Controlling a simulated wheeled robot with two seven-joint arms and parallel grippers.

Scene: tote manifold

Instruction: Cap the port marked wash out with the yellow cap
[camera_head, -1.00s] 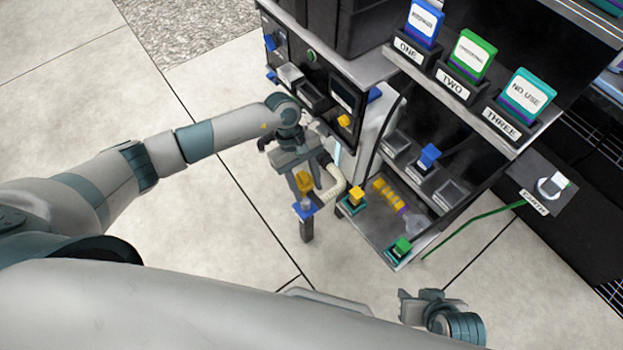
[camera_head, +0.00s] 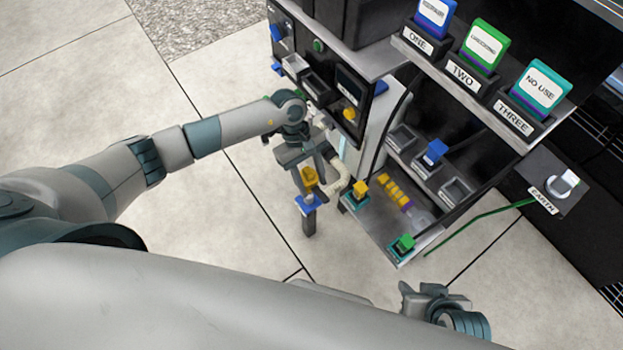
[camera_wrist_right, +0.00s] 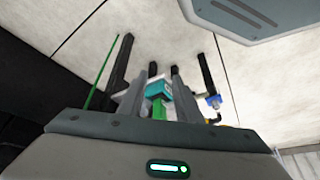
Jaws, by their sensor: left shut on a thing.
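My left gripper (camera_head: 311,180) is beside the left side of the rack, shut on a yellow piece (camera_head: 309,178) that looks like the yellow cap. A blue piece (camera_head: 306,204) shows just below it in the picture; I cannot tell whether they touch. Another yellow top (camera_head: 360,188) sits on a teal base at the tray's left corner, and a green top (camera_head: 403,243) on a teal base at its front corner. No wash out lettering is readable. My right gripper (camera_head: 432,298) is low in front of the tray; in the right wrist view its fingers (camera_wrist_right: 158,95) stand apart and empty.
A white ribbed hose (camera_head: 341,172) bends next to my left gripper. A blue cap (camera_head: 434,152) sits in a grey bin. Cards labelled ONE, TWO and THREE (camera_head: 537,88) stand on the upper shelf. A green rod (camera_head: 480,220) sticks out at the right. Floor in front is clear.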

